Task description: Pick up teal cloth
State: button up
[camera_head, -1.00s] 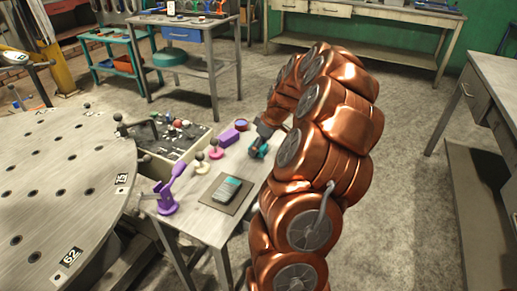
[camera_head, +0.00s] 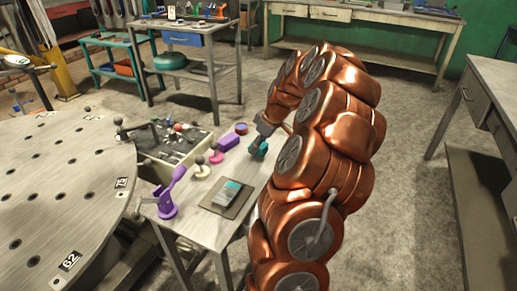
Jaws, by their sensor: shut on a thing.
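My gripper (camera_head: 262,140) is at the far right part of the small metal table, at the end of my copper arm. It is shut on a small teal thing (camera_head: 258,149), which looks like the teal cloth bunched up. The teal thing is close to the tabletop; I cannot tell whether it touches it. My arm stands just to the right and hides the table's right edge. The fingertips are too small to make out in detail.
A round perforated table (camera_head: 60,200) is at the left.

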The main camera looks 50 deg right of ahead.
jog(key=shift+r, duration=0.8)
jog(key=s+a+r+b, duration=0.1)
jog(key=s+a, duration=0.8)
jog(key=s, duration=0.3)
jog(key=shift+s+a+r, duration=0.15)
jog(key=shift+s+a, duration=0.15)
jog(key=shift+s, duration=0.1)
jog(key=o, duration=0.6)
jog(key=c, duration=0.5)
